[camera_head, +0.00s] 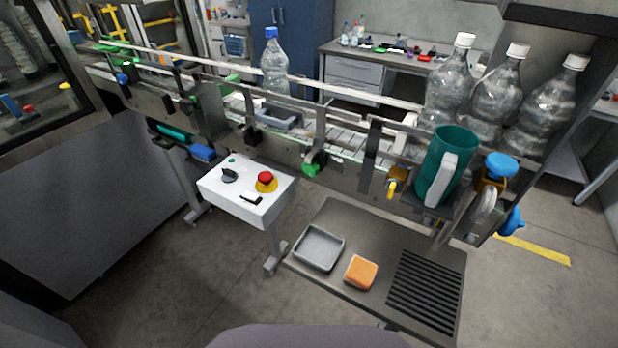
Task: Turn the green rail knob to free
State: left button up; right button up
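A green knob (311,170) sits on the near side of the conveyor, below the guide rail (345,117) and to the right of the white control box. It is small in view, and I cannot tell which setting it is turned to. Other green parts show farther left along the rail, one near the clear bottle (231,79). Neither of my grippers is in view.
A white control box (246,192) with a red button (265,178) and a black rotary switch stands in front of the conveyor. A teal jug (447,160), blue-handled valve (501,165) and several bottles are right. A grey tray (319,248) and orange sponge (361,272) lie on a drain table.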

aim_at(311, 171)
jog(key=k+l+u, duration=0.15)
jog(key=l+u, duration=0.15)
jog(key=l, duration=0.15)
jog(key=k+l+u, duration=0.6)
jog(key=l, duration=0.2)
jog(key=i, duration=0.1)
